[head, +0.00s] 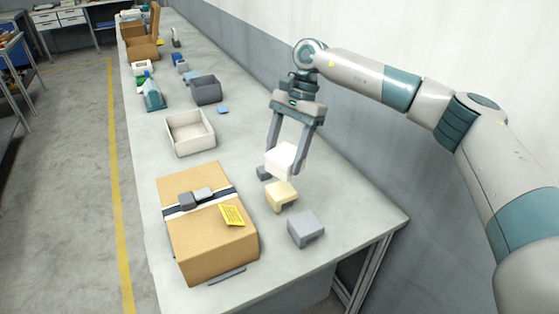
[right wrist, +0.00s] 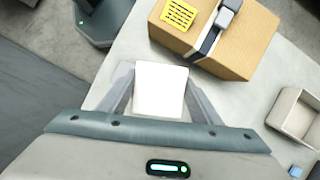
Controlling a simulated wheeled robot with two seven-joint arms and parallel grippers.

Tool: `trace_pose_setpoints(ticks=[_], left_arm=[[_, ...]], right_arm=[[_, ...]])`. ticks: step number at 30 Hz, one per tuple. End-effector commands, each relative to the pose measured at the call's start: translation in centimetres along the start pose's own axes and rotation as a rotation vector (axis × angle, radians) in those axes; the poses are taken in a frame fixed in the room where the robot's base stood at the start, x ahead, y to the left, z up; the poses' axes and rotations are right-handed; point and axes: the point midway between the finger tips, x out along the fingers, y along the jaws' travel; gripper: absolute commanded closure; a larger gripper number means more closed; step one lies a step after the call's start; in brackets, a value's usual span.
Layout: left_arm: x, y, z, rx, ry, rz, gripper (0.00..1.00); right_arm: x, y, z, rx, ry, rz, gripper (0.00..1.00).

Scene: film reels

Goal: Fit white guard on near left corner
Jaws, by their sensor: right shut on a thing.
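The white guard (head: 282,160) is held between the fingers of my right gripper (head: 287,150), above the bench. It also shows as a white block between the fingers in the right wrist view (right wrist: 160,90). A cardboard box (head: 205,235) lies on the bench to the left of the gripper, with a dark strap, a grey buckle and a yellow label on top. No guard shows on the box's visible corners. The white guard is apart from the box. My left gripper is not in view.
A cream guard (head: 281,196) and a grey guard (head: 305,229) lie on the bench right of the box, with a darker grey piece (head: 264,173) behind. An open beige tray (head: 189,133) and a dark grey bin (head: 206,90) stand farther back. The bench's near right corner is clear.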

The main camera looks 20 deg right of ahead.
Motion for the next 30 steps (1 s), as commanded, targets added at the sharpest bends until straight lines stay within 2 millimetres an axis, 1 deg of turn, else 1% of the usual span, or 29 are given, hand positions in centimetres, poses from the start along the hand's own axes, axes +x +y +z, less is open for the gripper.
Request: trace_pose_setpoints(ticks=[1,9,12,15,18,21,29,30], left_arm=[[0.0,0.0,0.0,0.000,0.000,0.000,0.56],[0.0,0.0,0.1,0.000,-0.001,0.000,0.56],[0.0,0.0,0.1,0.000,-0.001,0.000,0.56],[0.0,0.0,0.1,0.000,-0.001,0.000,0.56],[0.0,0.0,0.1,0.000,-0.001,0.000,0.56],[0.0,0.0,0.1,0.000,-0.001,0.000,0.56],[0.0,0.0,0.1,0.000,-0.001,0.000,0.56],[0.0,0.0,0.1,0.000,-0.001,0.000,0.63]], right_arm=[[-0.8,0.1,0.4,-0.080,0.004,0.033,0.64],[-4.4,2.0,2.4,-0.569,0.006,0.236,0.64],[-5.6,2.6,2.9,-0.716,0.006,0.299,0.64],[-6.5,3.1,3.3,-0.828,0.004,0.345,0.64],[-7.1,3.4,3.6,-0.898,0.004,0.372,0.64],[-7.4,3.6,3.7,-0.931,0.003,0.387,0.64],[-7.4,3.6,3.7,-0.938,0.002,0.389,0.64],[-7.4,3.6,3.7,-0.938,0.002,0.388,0.64]])
